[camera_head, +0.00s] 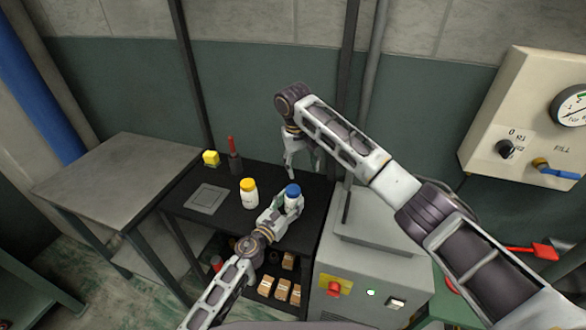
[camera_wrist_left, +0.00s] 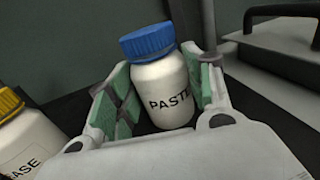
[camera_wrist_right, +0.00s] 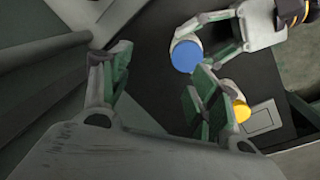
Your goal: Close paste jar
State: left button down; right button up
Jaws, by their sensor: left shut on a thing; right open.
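The paste jar (camera_wrist_left: 165,90) is a white bottle labelled PASTE, with a blue lid (camera_wrist_left: 147,41) sitting on its top. In the head view the blue lid (camera_head: 293,190) shows above the dark bench. My left gripper (camera_head: 290,207) is shut on the jar's body, with a green-padded finger on each side in the left wrist view. My right gripper (camera_head: 303,174) is open and empty, just behind and above the jar in the head view. In the right wrist view the blue lid (camera_wrist_right: 186,56) lies beyond the open fingers. Whether the lid is fully seated, I cannot tell.
A yellow-lidded white jar (camera_head: 249,192) stands left of the paste jar on the dark bench (camera_head: 180,205). A grey machine (camera_head: 375,265) borders the bench on the right.

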aim_at(293, 189)
jog(key=n, duration=0.1)
jog(key=a+n, duration=0.1)
jog(key=n, duration=0.2)
jog(key=shift+s+a+f+g+y, duration=0.1)
jog(key=shift+s+a+g+y, duration=0.1)
jog(key=shift+s+g+y, duration=0.15)
jog(key=n, duration=0.2)
jog(key=a+n, duration=0.1)
jog(key=n, duration=0.1)
jog(key=shift+s+y, duration=0.25)
jog(key=shift+s, duration=0.1)
jog(key=n, duration=0.3)
jog(key=shift+a, duration=0.15)
jog(key=n, duration=0.4)
jog(key=shift+n, duration=0.3)
jog(key=shift+f, duration=0.1)
jog(key=shift+f, duration=3.95)
